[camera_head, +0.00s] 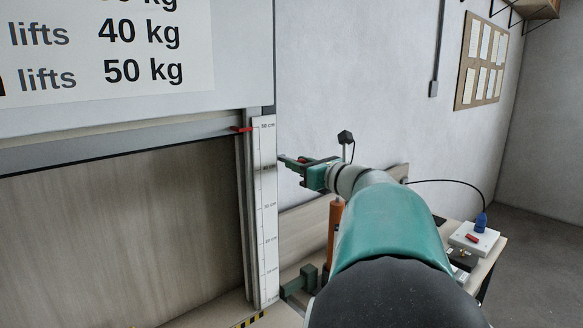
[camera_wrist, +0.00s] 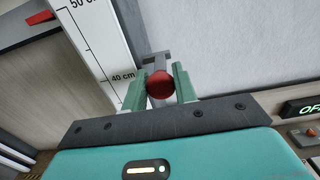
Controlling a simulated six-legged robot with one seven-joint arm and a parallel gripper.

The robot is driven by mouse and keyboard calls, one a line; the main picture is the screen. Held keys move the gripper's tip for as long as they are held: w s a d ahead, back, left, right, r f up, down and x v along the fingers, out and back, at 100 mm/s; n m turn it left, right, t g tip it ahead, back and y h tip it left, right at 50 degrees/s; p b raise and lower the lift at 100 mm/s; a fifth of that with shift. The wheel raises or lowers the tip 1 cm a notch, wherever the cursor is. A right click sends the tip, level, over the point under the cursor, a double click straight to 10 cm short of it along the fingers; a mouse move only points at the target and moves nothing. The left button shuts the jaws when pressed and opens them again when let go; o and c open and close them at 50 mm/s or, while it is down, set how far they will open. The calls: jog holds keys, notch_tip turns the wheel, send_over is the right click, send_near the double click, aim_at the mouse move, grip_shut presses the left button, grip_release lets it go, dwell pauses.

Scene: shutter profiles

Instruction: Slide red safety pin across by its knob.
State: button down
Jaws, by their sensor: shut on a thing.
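The red safety pin's round knob (camera_wrist: 160,84) sits between the two green fingers of my gripper (camera_wrist: 160,92) in the wrist view. The fingers are shut on the knob, one on each side. The pin's shaft is hidden behind the knob. A grey bracket (camera_wrist: 155,58) shows just beyond it. In the head view my gripper (camera_head: 301,163) is just right of the white height scale, and the knob is too small to make out clearly there.
The white scale (camera_head: 264,205) stands beside the shutter opening. A red pointer (camera_head: 241,129) on the shutter's bottom rail is near the 50 cm mark. An orange cylinder (camera_head: 335,225) stands below my arm. A white box (camera_head: 473,238) with a blue plug is on the bench right.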

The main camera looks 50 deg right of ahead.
jog(key=shift+s+d, duration=0.15)
jog(key=shift+d, duration=0.3)
jog(key=c, duration=1.2)
grip_release()
jog(key=shift+d, duration=0.2)
jog(key=shift+o, duration=0.2)
jog(key=shift+a, duration=0.2)
jog(key=s+a, duration=0.1)
jog(key=s, duration=1.2)
jog(key=shift+s+a, duration=0.3)
jog(key=shift+s, duration=0.05)
